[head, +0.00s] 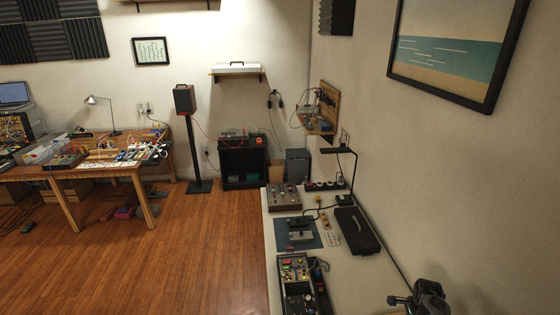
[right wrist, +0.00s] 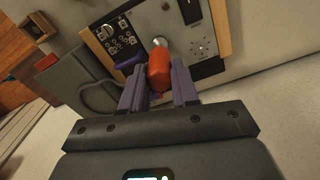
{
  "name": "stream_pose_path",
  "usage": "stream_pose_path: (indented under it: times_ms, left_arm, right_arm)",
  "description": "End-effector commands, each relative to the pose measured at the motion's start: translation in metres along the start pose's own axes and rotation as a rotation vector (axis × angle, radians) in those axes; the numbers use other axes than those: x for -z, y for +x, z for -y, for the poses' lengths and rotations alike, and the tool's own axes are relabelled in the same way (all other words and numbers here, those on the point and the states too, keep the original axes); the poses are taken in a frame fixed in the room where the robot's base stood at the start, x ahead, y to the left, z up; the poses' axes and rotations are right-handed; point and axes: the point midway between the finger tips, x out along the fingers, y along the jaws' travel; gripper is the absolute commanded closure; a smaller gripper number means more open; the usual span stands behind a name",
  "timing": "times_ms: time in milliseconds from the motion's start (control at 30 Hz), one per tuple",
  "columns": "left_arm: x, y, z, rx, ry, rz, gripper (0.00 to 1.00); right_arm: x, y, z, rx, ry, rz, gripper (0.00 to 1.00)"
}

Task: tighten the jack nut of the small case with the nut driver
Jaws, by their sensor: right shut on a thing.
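In the right wrist view, my right gripper (right wrist: 158,82) has purple fingers shut on an orange-red handle, which I take for the nut driver (right wrist: 160,70). A round metal part shows at the handle's far end, over the grey panel of a case with pale wooden ends, likely the small case (right wrist: 172,22). I cannot tell whether the driver sits on a jack nut; the handle hides that spot. The panel has several jacks or knobs (right wrist: 120,36) to the left and a dotted round pattern to the right. In the head view I see neither gripper clearly.
In the head view, a pale bench (head: 345,268) runs along the right wall. In the right wrist view, a grey cable loop (right wrist: 82,94) lies left.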

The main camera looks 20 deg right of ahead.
Motion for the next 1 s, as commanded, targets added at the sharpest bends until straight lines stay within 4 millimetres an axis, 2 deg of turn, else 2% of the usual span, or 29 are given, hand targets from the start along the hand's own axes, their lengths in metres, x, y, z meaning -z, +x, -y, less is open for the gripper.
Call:
stream_pose_path:
  times_ms: [267,700,1000]
  left_arm:
    - [0.0008,-0.0009,-0.0018,-0.006,-0.008,-0.001,0.57]
    - [0.0024,-0.0076,0.0002,0.000,0.000,0.000,0.57]
    - [0.0020,-0.0075,0.0016,0.004,0.005,0.001,0.57]
  right_arm:
    - [-0.0004,-0.0003,0.0000,0.000,0.011,0.001,1.00]
    - [-0.0003,-0.0002,0.0002,0.001,0.242,0.000,1.00]
    - [-0.0002,0.0000,0.0000,0.000,0.257,0.000,1.00]
